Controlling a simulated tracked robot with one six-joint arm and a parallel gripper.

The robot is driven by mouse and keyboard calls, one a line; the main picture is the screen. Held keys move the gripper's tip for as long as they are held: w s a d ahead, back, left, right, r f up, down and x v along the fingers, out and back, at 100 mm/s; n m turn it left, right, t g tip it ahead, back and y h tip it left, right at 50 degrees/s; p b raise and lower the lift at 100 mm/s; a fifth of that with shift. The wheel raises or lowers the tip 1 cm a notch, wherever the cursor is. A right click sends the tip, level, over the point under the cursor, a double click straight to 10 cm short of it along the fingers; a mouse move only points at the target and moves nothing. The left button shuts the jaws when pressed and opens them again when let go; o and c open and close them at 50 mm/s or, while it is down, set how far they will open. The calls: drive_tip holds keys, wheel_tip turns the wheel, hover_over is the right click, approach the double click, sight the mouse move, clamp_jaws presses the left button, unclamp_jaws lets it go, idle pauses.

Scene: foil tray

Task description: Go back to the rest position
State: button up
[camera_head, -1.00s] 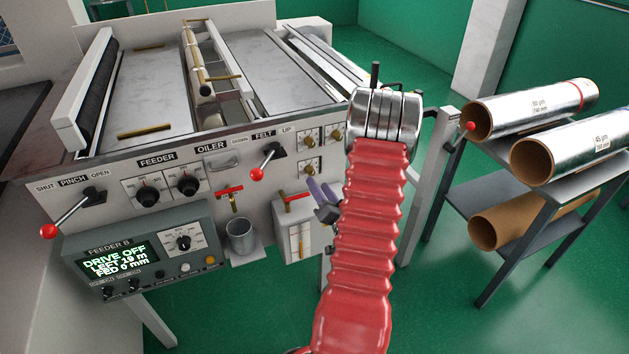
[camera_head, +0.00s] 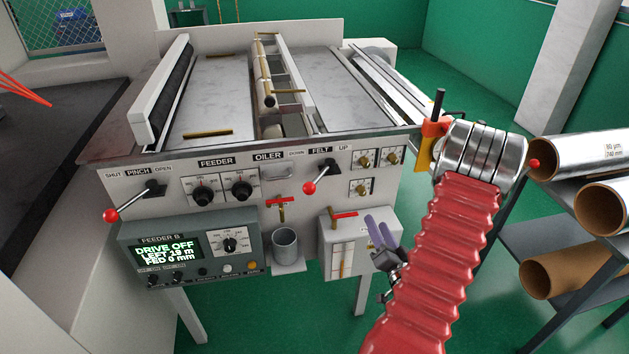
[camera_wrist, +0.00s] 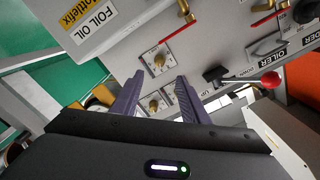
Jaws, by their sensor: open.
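My gripper (camera_head: 381,232) shows in the head view as two purple fingers at the front right of the machine, just right of the oil sight box (camera_head: 338,258). In the wrist view my gripper (camera_wrist: 158,84) has its fingers apart with nothing held between them. Beyond the fingertips are brass valve knobs (camera_wrist: 158,60) on the pale panel, seen upside down. My red-sleeved arm rises beside the gripper and hides part of the floor and rack.
The feeder machine (camera_head: 230,165) has a red-knobbed pinch lever (camera_head: 130,203) and felt lever (camera_head: 318,178). A metal cup (camera_head: 285,245) stands on a small shelf. A rack with foil rolls (camera_head: 580,152) is close to my arm at right.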

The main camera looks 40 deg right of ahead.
drive_tip(key=s+a+f+n+g+y, duration=0.1)
drive_tip(key=s+f+g+y, duration=0.1)
drive_tip(key=s+f+g, duration=0.4)
drive_tip(key=s+f+n+g+y, duration=0.1)
drive_tip(key=f+g+y, duration=0.15)
drive_tip(key=f, duration=0.55)
drive_tip(key=w+a+r+n+y, duration=0.1)
drive_tip(key=a+r+n, duration=0.3)
drive_tip(key=a+r, duration=0.7)
drive_tip(key=w+a+r+n+g+y, duration=0.1)
drive_tip(key=a+r+n, duration=0.3)
drive_tip(key=a+r, duration=0.8)
drive_tip(key=w+a+r+n+y, duration=0.2)
drive_tip(key=a+r+n, duration=0.2)
drive_tip(key=a+r, duration=0.8)
drive_tip(key=shift+w+a+r+y, duration=0.15)
drive_tip(key=shift+w+a+y, duration=0.25)
drive_tip(key=shift+a, duration=3.2)
